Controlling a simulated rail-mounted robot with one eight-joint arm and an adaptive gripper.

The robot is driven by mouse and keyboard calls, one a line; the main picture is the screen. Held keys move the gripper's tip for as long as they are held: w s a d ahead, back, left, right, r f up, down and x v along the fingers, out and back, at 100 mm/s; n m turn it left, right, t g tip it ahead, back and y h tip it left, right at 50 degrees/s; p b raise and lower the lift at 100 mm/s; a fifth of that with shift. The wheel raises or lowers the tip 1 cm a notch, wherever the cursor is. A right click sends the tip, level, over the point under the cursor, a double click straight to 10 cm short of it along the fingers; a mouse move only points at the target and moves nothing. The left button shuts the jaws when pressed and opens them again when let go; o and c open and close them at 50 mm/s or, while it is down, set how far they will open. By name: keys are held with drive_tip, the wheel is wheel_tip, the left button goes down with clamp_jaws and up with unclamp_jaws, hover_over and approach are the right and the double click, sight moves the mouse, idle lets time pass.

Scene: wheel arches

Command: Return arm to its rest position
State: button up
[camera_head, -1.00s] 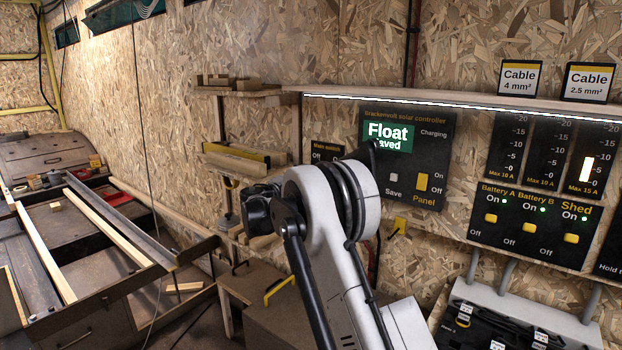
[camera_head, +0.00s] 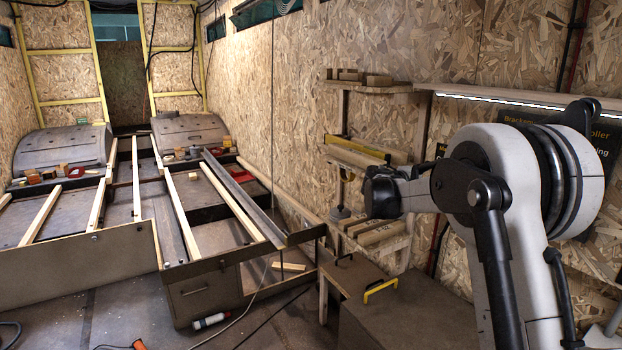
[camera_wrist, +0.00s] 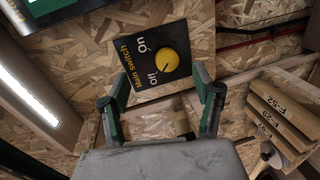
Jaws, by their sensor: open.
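My arm (camera_head: 500,190) is bent in front of the right wall in the head view. Its dark wrist end (camera_head: 382,192) points left, toward the shelves; the fingers cannot be made out there. In the wrist view my gripper (camera_wrist: 162,86) is open and empty, with its two green and black fingers apart. Beyond the fingers is the black main switch panel (camera_wrist: 128,72) with a yellow knob (camera_wrist: 166,61). The fingers appear apart from the knob. I cannot tell the knob's setting for sure.
A lit shelf edge (camera_head: 520,100) runs along the right wall; the solar controller is mostly behind my arm. A bed frame (camera_head: 215,262) fills the left; some floor is free.

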drive_tip(key=s+a+r+m+g+y, duration=0.1)
drive_tip(key=s+a+y, duration=0.25)
drive_tip(key=s, duration=1.05)
drive_tip(key=s+a+r+m+y, duration=0.1)
drive_tip(key=s+a+m+y, duration=0.2)
drive_tip(key=s, duration=1.1)
drive_tip(key=s+a+f+y, duration=0.2)
drive_tip(key=s+a+f, duration=0.1)
drive_tip(key=s, duration=0.5)
drive_tip(key=s+a+f+y, duration=0.3)
drive_tip(key=s+a+f, duration=0.1)
drive_tip(key=s, duration=0.5)
drive_tip(key=s+a+f+m+y, duration=0.1)
drive_tip(key=s+a+f, duration=0.3)
drive_tip(key=s, duration=0.4)
drive_tip(key=shift+s+a+y, duration=0.15)
drive_tip(key=shift+a+y, duration=0.5)
